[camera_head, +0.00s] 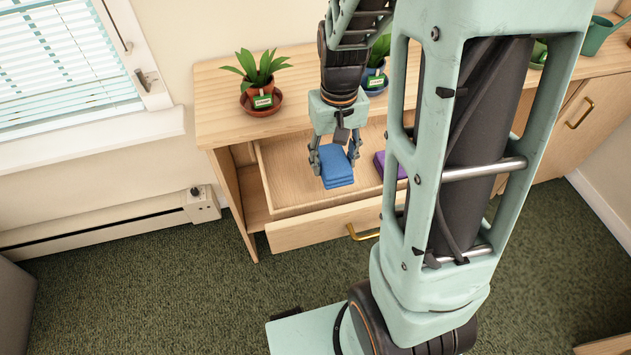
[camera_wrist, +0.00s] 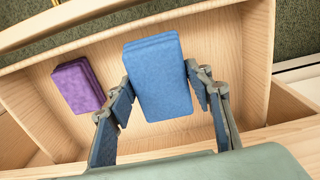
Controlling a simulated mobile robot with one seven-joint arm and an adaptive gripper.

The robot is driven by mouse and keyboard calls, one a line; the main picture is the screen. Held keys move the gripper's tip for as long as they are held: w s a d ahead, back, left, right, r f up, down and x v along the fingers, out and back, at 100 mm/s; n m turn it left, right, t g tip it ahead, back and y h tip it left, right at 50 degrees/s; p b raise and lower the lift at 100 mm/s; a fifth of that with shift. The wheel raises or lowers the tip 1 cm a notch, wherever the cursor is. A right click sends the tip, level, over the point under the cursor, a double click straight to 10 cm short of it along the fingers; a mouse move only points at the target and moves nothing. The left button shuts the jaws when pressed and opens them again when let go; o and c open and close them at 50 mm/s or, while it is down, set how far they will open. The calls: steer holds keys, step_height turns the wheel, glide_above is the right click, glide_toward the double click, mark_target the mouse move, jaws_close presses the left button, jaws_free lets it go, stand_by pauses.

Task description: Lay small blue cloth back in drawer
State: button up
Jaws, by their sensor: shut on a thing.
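The small blue cloth (camera_head: 336,167) is a folded, layered block held in my gripper (camera_head: 335,160), which points down over the open drawer (camera_head: 283,172). In the wrist view the blue cloth (camera_wrist: 158,78) sits between the two fingers of my gripper (camera_wrist: 163,98), above the drawer floor (camera_wrist: 215,50). I cannot tell the exact gap between the cloth and the drawer floor. A folded purple cloth (camera_head: 381,163) lies inside the drawer to the right of the blue one. It shows on the left in the wrist view (camera_wrist: 78,86).
The wooden cabinet top (camera_head: 220,95) carries a potted plant (camera_head: 260,80) at left and another (camera_head: 376,75) behind my arm. The drawer front (camera_head: 310,228) has a brass handle. Bare drawer floor shows left of the blue cloth. A heater (camera_head: 110,232) runs along the wall.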

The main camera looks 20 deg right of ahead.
glide_above(316, 191)
steer(key=f, duration=0.4)
steer(key=shift+d+f+b, duration=0.2)
steer(key=shift+f+b, duration=0.05)
steer(key=shift+b, duration=0.15)
steer(key=shift+a+f+b, duration=0.2)
steer(key=shift+f+b, duration=0.25)
steer(key=shift+f, duration=1.3)
steer(key=shift+f, duration=0.15)
steer(key=o, duration=1)
steer(key=shift+r, duration=0.2)
step_height(316, 191, up, 12)
steer(key=p, duration=0.3)
